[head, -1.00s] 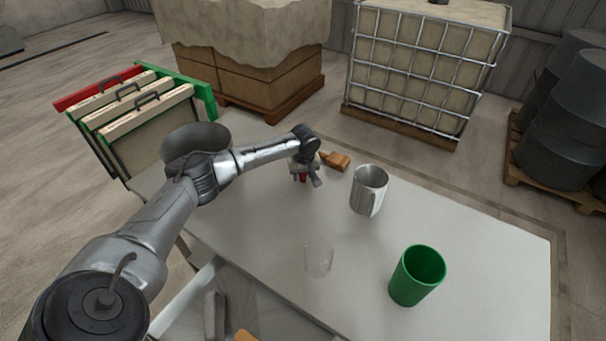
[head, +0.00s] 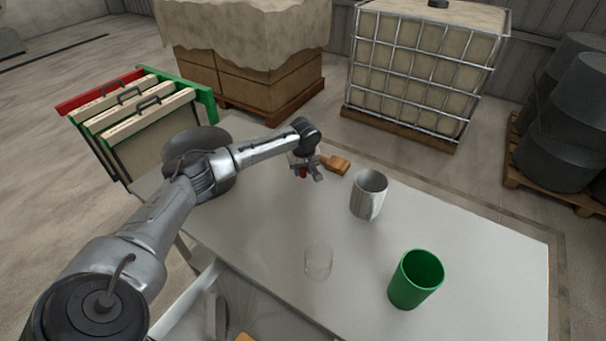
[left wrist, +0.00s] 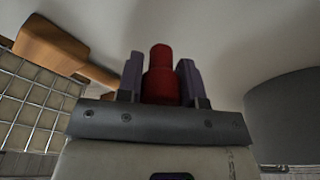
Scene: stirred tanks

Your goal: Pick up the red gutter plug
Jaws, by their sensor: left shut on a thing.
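The red gutter plug (left wrist: 161,82) sits between the two fingers of my left gripper (left wrist: 160,80) in the left wrist view. It has a narrow end and a wider body. In the head view my left gripper (head: 308,173) is over the far left part of the table, and a small bit of the red plug (head: 302,172) shows below it. The gripper is shut on the plug. From these views I cannot tell for sure how far the plug is above the table. My right gripper is not in view.
A wooden-handled tool (head: 335,164) lies just behind my left gripper. A grey metal jug (head: 368,195) stands to its right. A clear glass (head: 318,262) and a green cup (head: 415,279) stand nearer the front. The table's (head: 480,250) right part is clear.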

